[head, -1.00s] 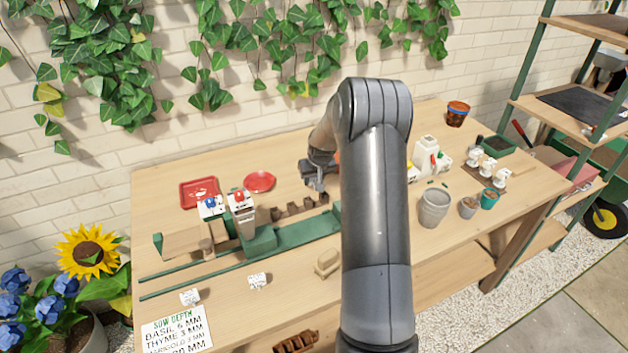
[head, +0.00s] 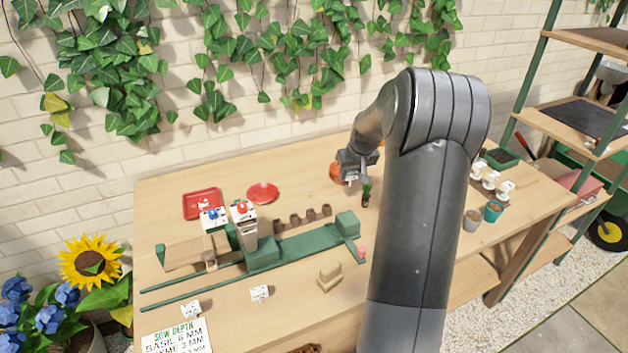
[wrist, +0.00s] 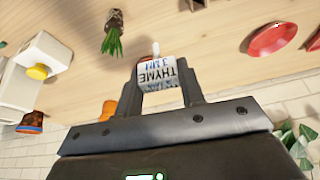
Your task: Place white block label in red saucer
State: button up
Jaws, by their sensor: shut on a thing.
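My gripper (wrist: 160,88) is shut on a white block label (wrist: 157,74) that reads THYME 3 MM, with a white peg at its end. In the head view my gripper (head: 354,180) is above the back middle of the bench, and the held label is hard to make out there. The round red saucer (head: 262,193) lies flat at the back of the bench, to the left of my gripper and apart from it. The saucer also shows at the upper right of the wrist view (wrist: 272,41) and looks empty.
A square red tray (head: 203,205) sits left of the saucer. A green fixture (head: 300,245) with small brown pots is in front. A small plant (head: 366,191) stands near my gripper. Two white labels, one at the front (head: 260,292), lie on the bench (head: 225,322).

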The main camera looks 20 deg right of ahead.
jog(key=w+a+n, duration=0.1)
jog(key=w+a, duration=1)
jog(key=a, duration=0.3)
send_over(262, 196)
jog(key=f, duration=0.6)
jog(key=shift+s+d, duration=0.15)
jog(key=shift+d, duration=0.05)
jog(key=shift+a, duration=0.15)
jog(key=shift+f, duration=2)
jog(key=shift+f, duration=0.15)
jog(key=o, duration=1)
jog(key=shift+c, duration=0.2)
